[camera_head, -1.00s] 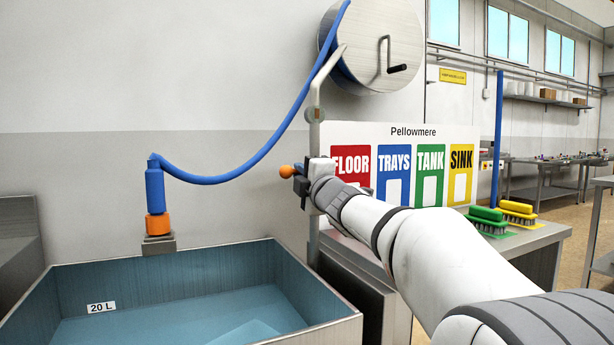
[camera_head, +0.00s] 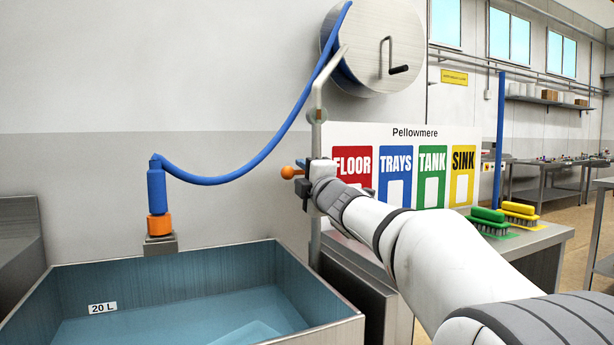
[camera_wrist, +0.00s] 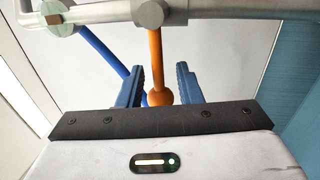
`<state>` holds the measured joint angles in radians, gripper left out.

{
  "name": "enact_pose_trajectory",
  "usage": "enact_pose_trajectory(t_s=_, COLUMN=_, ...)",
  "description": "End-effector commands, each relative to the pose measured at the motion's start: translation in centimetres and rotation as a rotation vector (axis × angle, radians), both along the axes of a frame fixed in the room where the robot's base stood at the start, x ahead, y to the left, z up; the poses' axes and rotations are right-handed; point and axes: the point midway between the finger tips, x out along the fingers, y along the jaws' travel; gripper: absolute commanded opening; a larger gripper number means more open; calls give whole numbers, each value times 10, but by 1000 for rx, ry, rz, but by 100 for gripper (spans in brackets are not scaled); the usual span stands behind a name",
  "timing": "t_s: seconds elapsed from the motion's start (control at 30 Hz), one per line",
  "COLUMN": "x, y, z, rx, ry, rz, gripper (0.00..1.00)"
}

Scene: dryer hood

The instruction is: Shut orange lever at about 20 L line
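The orange lever (camera_head: 289,172) with its ball end juts left from the valve on the grey standpipe (camera_head: 316,210). In the wrist view, the lever (camera_wrist: 156,60) hangs from the pipe with its ball between my gripper's (camera_wrist: 159,88) two blue fingers. A gap shows on both sides, so my gripper is open around it. My gripper (camera_head: 301,187) is small in the head view. The white 20 L label (camera_head: 103,308) is on the tank's inner wall. The blue water (camera_head: 190,313) lies close below the label.
A blue and orange nozzle (camera_head: 158,205) hangs over the metal tank (camera_head: 175,267); I see no clear stream. The blue hose (camera_head: 245,168) runs to a reel (camera_head: 372,45). A sign board (camera_head: 402,133) and brushes (camera_head: 488,215) stand right, behind my arm.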

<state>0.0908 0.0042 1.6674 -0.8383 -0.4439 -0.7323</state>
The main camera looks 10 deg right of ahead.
Motion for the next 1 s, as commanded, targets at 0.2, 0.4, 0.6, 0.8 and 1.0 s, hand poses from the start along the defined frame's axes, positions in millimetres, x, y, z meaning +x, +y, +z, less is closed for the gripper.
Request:
enact_pose_trajectory(t_s=0.2, x=-19, y=-5, z=-3, rx=0, ry=0, rz=-2, gripper=32)
enact_pose_trajectory(t_s=0.4, x=-52, y=-13, z=-9, rx=0, ry=-1, rz=-1, gripper=32)
enact_pose_trajectory(t_s=0.6, x=-70, y=-18, z=-14, rx=0, ry=0, rz=0, gripper=32)
enact_pose_trajectory(t_s=0.8, x=-73, y=-18, z=-16, rx=0, ry=0, rz=1, gripper=32)
enact_pose_trajectory(t_s=1.0, x=-73, y=-20, z=-14, rx=8, ry=7, rz=-5, gripper=32)
